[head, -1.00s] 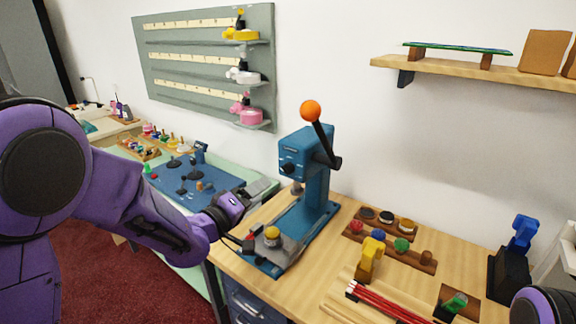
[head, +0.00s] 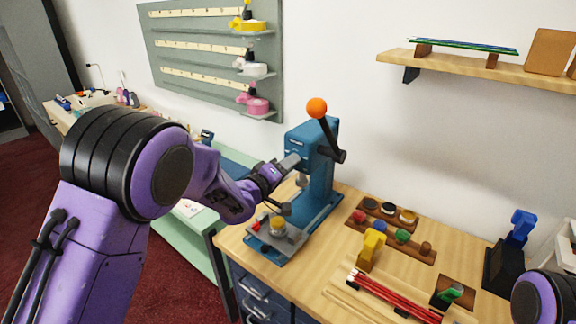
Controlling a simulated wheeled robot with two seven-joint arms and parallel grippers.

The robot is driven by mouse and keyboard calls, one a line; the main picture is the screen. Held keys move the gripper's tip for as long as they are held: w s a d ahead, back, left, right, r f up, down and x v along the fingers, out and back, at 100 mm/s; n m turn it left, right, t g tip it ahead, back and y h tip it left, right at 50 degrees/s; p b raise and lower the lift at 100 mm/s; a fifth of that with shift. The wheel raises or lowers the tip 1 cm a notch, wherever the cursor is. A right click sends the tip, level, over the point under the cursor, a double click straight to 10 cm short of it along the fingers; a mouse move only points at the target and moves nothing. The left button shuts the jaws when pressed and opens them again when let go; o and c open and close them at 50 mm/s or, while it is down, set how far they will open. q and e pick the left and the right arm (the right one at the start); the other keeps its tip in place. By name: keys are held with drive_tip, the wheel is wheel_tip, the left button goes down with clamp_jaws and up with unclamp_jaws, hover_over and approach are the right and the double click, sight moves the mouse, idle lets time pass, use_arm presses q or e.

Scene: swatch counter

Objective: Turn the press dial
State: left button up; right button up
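The blue press (head: 302,137) stands at the left end of the wooden counter, with a black lever ending in an orange ball (head: 317,108). My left gripper (head: 287,184) is in front of the press head, its two fingers spread apart with nothing seen between them. The upper grey finger overlaps the lower front of the head, where the dial sits. The dial is hidden behind it, and I cannot tell whether the finger touches it. A yellow-topped piece (head: 277,224) sits on the grey plate at the press base. My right gripper is out of view.
Wooden racks with coloured knobs (head: 401,236), a yellow stand (head: 371,247) and red rods (head: 385,292) lie right of the press. A blue-topped black stand (head: 508,262) is farther right. A wall shelf (head: 480,70) hangs above.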

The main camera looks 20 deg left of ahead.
use_arm(q)
drive_tip(key=c, duration=0.3)
drive_tip(key=shift+f+m+b, duration=0.1)
drive_tip(key=shift+m+b, duration=2.85)
drive_tip(key=shift+m, duration=2.85)
drive_tip(key=shift+a, duration=0.1)
